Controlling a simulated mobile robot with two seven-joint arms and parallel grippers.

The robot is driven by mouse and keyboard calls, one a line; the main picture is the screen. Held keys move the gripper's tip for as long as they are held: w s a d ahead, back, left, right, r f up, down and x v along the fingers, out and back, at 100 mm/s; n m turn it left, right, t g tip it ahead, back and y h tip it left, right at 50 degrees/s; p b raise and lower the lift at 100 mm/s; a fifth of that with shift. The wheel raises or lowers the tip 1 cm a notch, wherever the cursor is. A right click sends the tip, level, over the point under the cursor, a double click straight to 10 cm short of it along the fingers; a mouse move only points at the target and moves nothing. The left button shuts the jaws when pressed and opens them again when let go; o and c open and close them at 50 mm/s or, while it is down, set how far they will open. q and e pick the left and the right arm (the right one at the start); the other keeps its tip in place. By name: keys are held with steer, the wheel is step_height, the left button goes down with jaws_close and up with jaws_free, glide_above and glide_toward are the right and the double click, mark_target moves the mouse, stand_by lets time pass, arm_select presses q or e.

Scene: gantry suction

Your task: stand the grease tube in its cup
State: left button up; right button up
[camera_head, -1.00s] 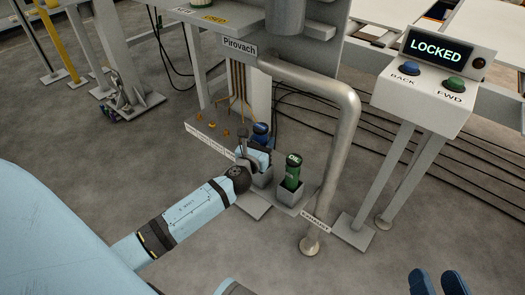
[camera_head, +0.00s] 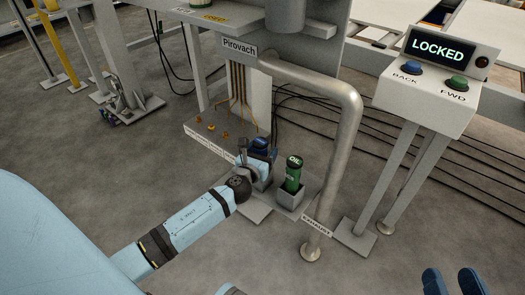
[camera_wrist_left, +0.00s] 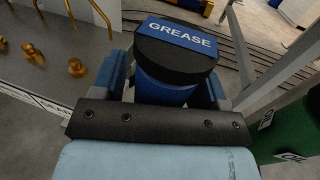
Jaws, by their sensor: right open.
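The blue grease tube (camera_head: 260,144) stands roughly upright with its dark cap up. Its GREASE label reads clearly in the left wrist view (camera_wrist_left: 182,38). My left gripper (camera_head: 257,161) is shut on it, with a blue finger on either side of its body. The tube is at the left grey cup (camera_head: 266,184), which the gripper and arm largely hide. I cannot tell how deep the tube sits in it. My right gripper (camera_head: 452,283) is open and empty at the lower right edge, well away from the cups.
A green OIL can (camera_head: 293,175) stands in the cup just right of the grease tube. A bent exhaust pipe (camera_head: 346,150) rises to its right. A panel with brass fittings (camera_head: 211,128) lies to the left. The LOCKED console (camera_head: 440,75) stands at the right.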

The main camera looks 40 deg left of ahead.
arm_select(q)
steer(key=shift+r, duration=0.3)
steer(key=shift+r+p, duration=0.5)
steer(key=shift+p, duration=0.1)
steer(key=s+d+p, duration=0.1)
steer(key=s+d, duration=0.1)
steer(key=s, duration=0.9)
steer(key=shift+s+f, duration=0.15)
steer(key=shift+s, duration=0.25)
arm_select(e)
steer(key=shift+s+a+f+m+g, duration=0.2)
steer(key=shift+s+a+m+g, duration=0.25)
steer(key=shift+s+m, duration=0.3)
arm_select(q)
steer(key=shift+d, duration=0.1)
arm_select(e)
steer(key=shift+r, duration=0.2)
steer(key=shift+f, duration=0.1)
